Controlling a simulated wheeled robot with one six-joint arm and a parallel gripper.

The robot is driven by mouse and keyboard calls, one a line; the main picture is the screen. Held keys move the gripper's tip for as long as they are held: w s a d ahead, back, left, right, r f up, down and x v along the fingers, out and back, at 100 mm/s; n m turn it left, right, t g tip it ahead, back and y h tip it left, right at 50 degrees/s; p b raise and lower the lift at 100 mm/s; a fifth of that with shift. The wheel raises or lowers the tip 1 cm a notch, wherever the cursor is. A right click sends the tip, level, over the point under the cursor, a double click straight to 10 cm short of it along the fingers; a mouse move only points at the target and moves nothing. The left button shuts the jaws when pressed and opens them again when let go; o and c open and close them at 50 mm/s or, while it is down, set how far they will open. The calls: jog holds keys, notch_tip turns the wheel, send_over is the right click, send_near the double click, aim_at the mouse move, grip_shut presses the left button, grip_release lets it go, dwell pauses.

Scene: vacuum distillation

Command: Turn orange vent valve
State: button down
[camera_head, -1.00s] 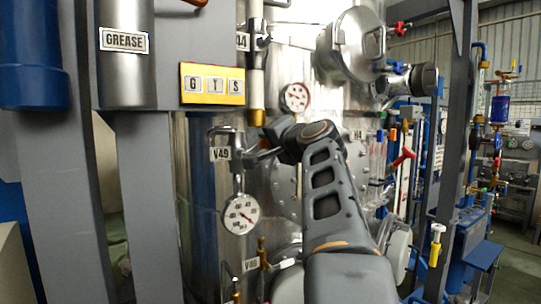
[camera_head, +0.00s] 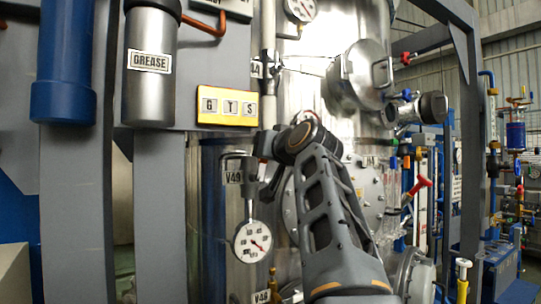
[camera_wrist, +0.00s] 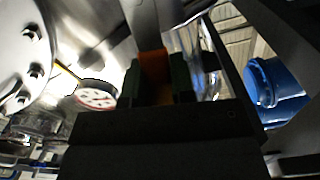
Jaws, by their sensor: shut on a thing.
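In the wrist view, an orange piece (camera_wrist: 154,66), which looks like the valve's handle, sits between the two dark green fingers of my gripper (camera_wrist: 157,84). The fingers are shut on it from both sides.
A yellow G Y S sign (camera_head: 227,106) and a GREASE cylinder (camera_head: 150,70) are at the left. The steel vessel (camera_head: 310,75) stands close behind my arm. A blue part (camera_wrist: 275,88) shows in the wrist view.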

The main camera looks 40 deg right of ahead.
jog(key=shift+a+n, duration=0.3)
jog(key=shift+n, duration=0.1)
dwell(0.3)
jog(key=c, duration=1)
grip_release()
jog(key=shift+o, duration=0.2)
jog(key=s+a+b, duration=0.2)
jog(key=s+b, duration=0.2)
jog(key=s, duration=0.9)
jog(key=shift+s, duration=0.3)
